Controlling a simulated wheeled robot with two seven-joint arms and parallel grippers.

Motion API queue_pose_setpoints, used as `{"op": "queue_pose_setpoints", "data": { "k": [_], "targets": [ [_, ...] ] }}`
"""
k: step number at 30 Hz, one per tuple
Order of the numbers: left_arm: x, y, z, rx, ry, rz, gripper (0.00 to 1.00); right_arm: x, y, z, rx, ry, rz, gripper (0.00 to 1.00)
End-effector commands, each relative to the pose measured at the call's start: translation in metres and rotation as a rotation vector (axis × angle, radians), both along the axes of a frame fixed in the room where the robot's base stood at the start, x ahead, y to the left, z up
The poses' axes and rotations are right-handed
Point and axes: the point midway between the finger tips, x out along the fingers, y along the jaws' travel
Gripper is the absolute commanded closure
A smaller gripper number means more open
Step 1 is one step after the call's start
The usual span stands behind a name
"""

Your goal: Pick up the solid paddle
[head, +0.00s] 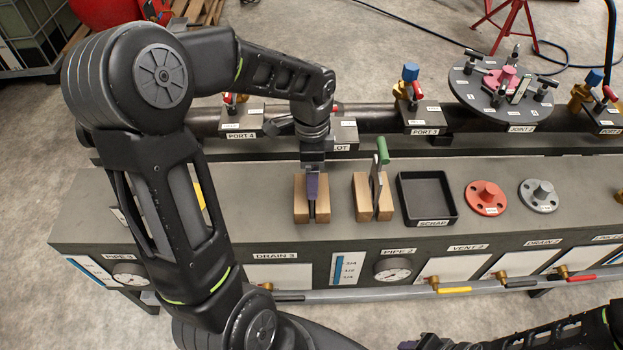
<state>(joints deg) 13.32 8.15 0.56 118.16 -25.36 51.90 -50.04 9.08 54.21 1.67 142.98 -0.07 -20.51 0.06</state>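My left gripper (313,190) points down at the left wooden block (300,205), in line with its slot. Its purple finger is seen edge-on, so I cannot tell whether it is open or shut. Anything standing in that slot is hidden behind the gripper. A grey paddle (376,182) with a green handle (382,151) stands upright in the slot of the right wooden block (362,203). I cannot tell whether its plate is solid. My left gripper is apart from it. My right arm lies along the bottom right edge, its gripper (408,345) barely showing.
Right of the blocks are an empty black SCRAP tray (402,208), a red flanged spool part (486,196) and a grey one (538,194). A pipe with labelled ports (424,131) and a round JOINT 2 flange (470,95) runs behind. The bench's left part is mostly behind my arm.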

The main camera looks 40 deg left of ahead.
Motion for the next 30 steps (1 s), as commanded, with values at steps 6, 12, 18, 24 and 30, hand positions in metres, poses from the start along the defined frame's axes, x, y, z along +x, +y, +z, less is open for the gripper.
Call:
{"op": "queue_pose_setpoints", "data": {
  "k": [6,12,18,24,30],
  "targets": [
    [0.000,0.000,0.000,0.001,-0.001,0.000,0.88,0.000,0.000,0.000,0.000,0.000,0.000,0.62],
    [0.001,0.000,0.001,0.001,-0.003,0.000,0.91,0.000,0.000,0.000,0.000,0.000,0.000,0.62],
    [0.001,0.000,0.008,0.002,-0.004,0.000,0.91,0.000,0.000,0.000,0.000,0.000,0.000,0.62],
    [0.002,0.000,0.035,0.000,-0.007,-0.001,0.91,0.000,0.000,0.001,0.000,0.000,0.000,0.62],
    [0.002,0.000,0.073,0.000,-0.008,0.000,0.91,0.000,0.000,0.001,0.000,0.000,0.000,0.62]
  ]
}}
